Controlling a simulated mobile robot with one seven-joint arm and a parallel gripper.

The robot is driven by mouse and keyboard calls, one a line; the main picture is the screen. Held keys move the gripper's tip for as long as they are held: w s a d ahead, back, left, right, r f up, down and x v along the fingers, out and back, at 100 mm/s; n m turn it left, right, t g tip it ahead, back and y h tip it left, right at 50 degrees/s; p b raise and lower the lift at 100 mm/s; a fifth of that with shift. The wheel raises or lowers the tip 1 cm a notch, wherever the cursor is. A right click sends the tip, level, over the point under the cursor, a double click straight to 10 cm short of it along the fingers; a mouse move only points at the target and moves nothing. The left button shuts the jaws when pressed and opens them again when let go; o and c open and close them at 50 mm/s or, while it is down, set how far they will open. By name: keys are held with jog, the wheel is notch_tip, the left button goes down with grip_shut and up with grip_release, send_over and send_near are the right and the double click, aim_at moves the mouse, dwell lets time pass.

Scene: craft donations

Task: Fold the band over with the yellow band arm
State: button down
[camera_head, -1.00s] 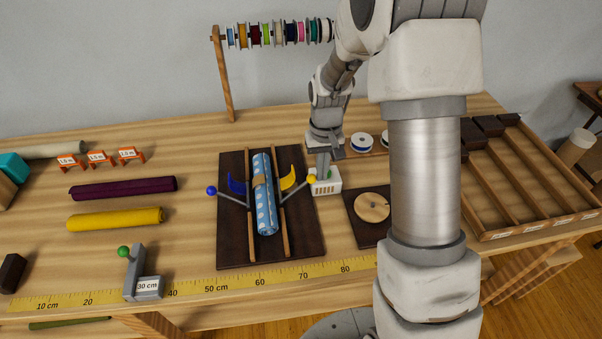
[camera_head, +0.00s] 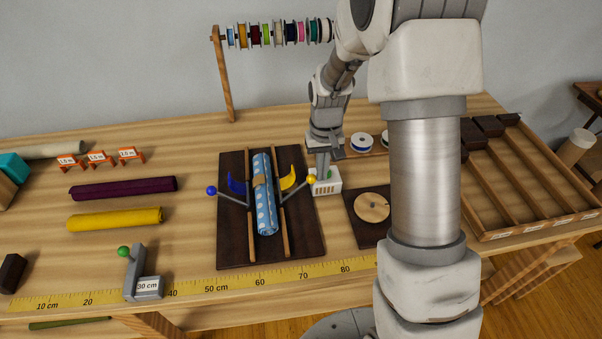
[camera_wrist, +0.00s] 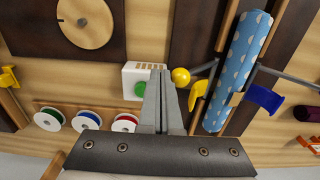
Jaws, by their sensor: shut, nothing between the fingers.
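The yellow band arm (camera_head: 289,181) stands raised on the right side of a dark board (camera_head: 233,252), with a yellow ball (camera_head: 311,179) at its lever end. The blue band arm (camera_head: 236,183) stands on the left. My gripper (camera_head: 323,174) is shut and empty, just right of the yellow ball. In the wrist view, the shut fingers (camera_wrist: 163,80) point beside the yellow ball (camera_wrist: 180,77), with a small gap seeming to show between them.
A white box with a green button (camera_wrist: 142,90) is close beside my fingers. A round wooden disc (camera_head: 372,207) on a dark base stands to the right. Ribbon spools (camera_head: 361,143) lie behind. Purple (camera_head: 123,188) and yellow (camera_head: 115,219) rolls lie left.

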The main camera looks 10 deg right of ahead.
aim_at(310, 177)
jog(key=shift+a, duration=0.1)
jog(key=shift+s+a, duration=0.2)
jog(key=shift+a, duration=1.25)
jog(key=shift+w+a+f, duration=0.1)
jog(key=shift+a, duration=0.35)
jog(key=shift+w+a+f, duration=0.1)
jog(key=shift+a, duration=0.35)
jog(key=shift+a+r, duration=0.15)
jog(key=shift+a, duration=0.25)
jog(key=a, duration=0.6)
jog(key=shift+a, duration=0.15)
jog(key=shift+r, duration=0.15)
notch_tip(310, 177, up, 9)
jog(key=p, duration=0.6)
